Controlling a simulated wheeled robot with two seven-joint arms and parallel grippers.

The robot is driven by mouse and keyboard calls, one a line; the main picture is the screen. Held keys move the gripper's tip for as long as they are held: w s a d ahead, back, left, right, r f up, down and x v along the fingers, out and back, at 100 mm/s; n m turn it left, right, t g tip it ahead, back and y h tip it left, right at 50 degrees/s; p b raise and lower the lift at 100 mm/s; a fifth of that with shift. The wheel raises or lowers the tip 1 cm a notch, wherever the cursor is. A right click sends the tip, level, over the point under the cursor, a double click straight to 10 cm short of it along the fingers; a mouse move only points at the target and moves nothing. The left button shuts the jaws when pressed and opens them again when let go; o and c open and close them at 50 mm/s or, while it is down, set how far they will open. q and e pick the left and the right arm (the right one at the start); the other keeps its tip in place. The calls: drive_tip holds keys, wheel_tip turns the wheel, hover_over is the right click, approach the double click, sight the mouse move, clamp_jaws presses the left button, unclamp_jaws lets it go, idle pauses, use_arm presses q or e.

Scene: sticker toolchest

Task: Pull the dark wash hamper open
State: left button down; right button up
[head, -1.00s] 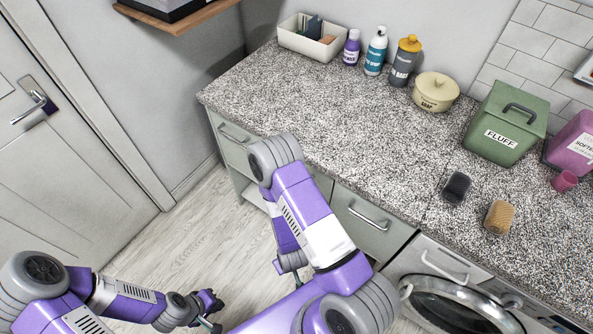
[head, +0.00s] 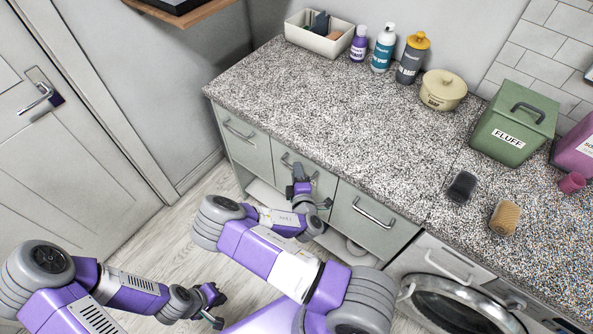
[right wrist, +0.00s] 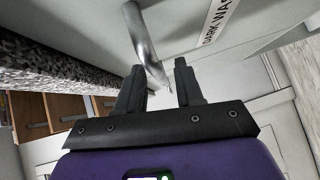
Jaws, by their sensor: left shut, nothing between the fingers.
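The dark wash hamper (head: 322,187) is the middle pale green front under the counter, and it looks closed. Its label (right wrist: 218,18) is partly cut off in the right wrist view, where its metal bar handle (right wrist: 143,38) runs down toward the space between my right fingers. My right gripper (right wrist: 158,88) is open, with a finger on each side of the handle's end; I cannot tell whether they touch it. In the head view, my right gripper (head: 300,180) is at this front and hides part of it. My left gripper (head: 217,308) is shut and empty, low over the floor.
Another closed front (head: 243,145) is to the left and one (head: 372,222) to the right. A washing machine (head: 455,285) stands further right. The speckled counter (head: 320,120) overhangs the fronts. The floor (head: 170,240) before them is mostly clear.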

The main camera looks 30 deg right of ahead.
drive_tip(key=shift+w+d+f, duration=0.1)
drive_tip(key=shift+w+d, duration=0.15)
drive_tip(key=shift+w, duration=0.4)
clamp_jaws()
